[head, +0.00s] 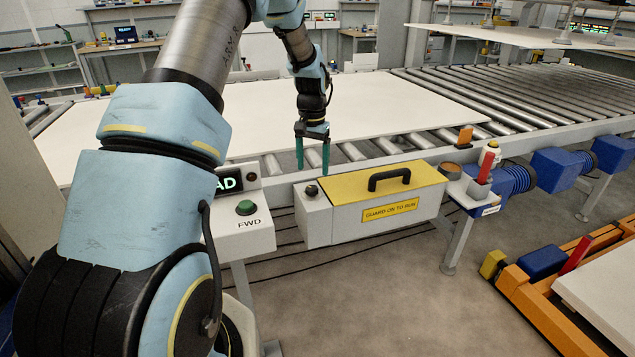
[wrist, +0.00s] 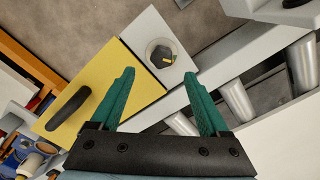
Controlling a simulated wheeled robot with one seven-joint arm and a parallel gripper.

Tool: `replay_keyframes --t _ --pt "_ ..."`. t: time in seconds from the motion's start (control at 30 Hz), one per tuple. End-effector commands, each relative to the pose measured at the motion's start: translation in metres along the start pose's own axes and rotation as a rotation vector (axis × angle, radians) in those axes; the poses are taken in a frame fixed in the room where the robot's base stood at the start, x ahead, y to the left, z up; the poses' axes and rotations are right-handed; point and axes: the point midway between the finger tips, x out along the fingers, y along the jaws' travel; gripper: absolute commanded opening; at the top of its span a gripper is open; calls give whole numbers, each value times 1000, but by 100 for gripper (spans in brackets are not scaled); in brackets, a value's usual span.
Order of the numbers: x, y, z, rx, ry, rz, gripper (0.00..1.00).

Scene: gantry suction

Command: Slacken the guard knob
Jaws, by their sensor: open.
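The guard knob (head: 311,190) is a small dark knob on top of the grey left end of the guard box. In the wrist view the knob (wrist: 160,54) is black with a yellow mark and sits on a pale round base. My gripper (head: 312,170) has green fingers, open and pointing down, above and near the knob. In the wrist view the knob lies beyond the fingertips (wrist: 160,72), between their lines, with nothing held.
A grey control box with a green FWD button (head: 246,207) stands left of the guard. A roller conveyor (head: 500,95) carrying a white board (head: 230,110) runs behind. An orange pallet cart (head: 545,300) is at lower right.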

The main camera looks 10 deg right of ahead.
Motion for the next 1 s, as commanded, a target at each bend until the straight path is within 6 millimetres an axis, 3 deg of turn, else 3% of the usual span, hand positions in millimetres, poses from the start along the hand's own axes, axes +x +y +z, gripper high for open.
replay_keyframes --t 0.33,0.77,1.0 --pt "55 0 1 0 -2 0 79" --pt "66 0 1 -1 1 0 79" --pt "66 0 1 -1 0 0 53"
